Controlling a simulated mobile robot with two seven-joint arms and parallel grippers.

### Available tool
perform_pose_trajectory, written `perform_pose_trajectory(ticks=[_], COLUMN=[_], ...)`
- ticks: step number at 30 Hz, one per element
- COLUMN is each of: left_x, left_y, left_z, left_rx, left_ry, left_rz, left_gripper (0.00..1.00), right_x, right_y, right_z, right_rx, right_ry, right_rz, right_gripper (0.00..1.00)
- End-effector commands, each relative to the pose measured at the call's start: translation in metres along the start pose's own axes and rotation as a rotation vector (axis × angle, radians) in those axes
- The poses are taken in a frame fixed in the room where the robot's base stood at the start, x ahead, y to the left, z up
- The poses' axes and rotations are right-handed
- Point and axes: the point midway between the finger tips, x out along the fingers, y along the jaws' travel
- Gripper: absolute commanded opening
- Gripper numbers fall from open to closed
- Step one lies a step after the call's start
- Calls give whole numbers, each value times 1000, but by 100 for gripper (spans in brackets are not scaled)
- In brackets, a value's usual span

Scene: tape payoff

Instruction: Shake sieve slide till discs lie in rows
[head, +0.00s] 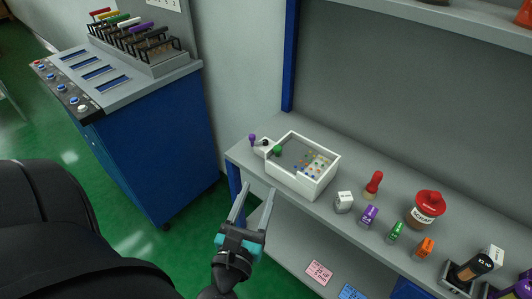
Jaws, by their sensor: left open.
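A white open-topped box (316,191) stands on the left end of the grey bench. Inside it lie several small coloured discs (313,163), mostly toward its right side, on a grey and white floor. They are too small for me to tell whether they lie in rows. A green ball knob (277,151) shows at the box's left corner. A small white part with a dark top (265,146) and a purple knob (252,138) sit just left of it. My left gripper (259,187) is open and empty, in front of the bench edge, apart from the box. My right gripper is out of view.
On the bench right of the box are a white labelled block (344,201), a red-handled stamp (373,185), purple (369,216), green (396,231) and orange (425,247) blocks, and a red-lidded scrap jar (426,209). A blue cabinet (160,150) stands left.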

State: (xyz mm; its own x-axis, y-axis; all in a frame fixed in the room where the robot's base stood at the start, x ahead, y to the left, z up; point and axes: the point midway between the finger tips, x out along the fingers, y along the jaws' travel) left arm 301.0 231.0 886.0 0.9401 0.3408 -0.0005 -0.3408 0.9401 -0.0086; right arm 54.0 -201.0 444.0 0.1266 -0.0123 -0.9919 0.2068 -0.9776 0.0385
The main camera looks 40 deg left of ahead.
Motion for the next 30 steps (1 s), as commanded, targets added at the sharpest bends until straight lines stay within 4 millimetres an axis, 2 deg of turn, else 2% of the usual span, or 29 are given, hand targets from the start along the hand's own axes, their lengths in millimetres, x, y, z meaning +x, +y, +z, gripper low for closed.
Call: perform_pose_trajectory(ticks=[4,8,24,30], left_x=[1,15,108,135], left_y=[-2,-3,-6,-7], left_z=[1,3,2,1], left_rx=[8,8,7,7], left_ry=[-2,-5,-4,-2], left_rz=[-37,-35,-34,-33], left_gripper=[56,56,56,56], right_x=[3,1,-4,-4], right_y=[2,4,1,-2], right_z=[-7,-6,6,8], right_rx=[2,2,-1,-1], right_ry=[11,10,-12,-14], right_rz=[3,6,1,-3], right_gripper=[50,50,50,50])
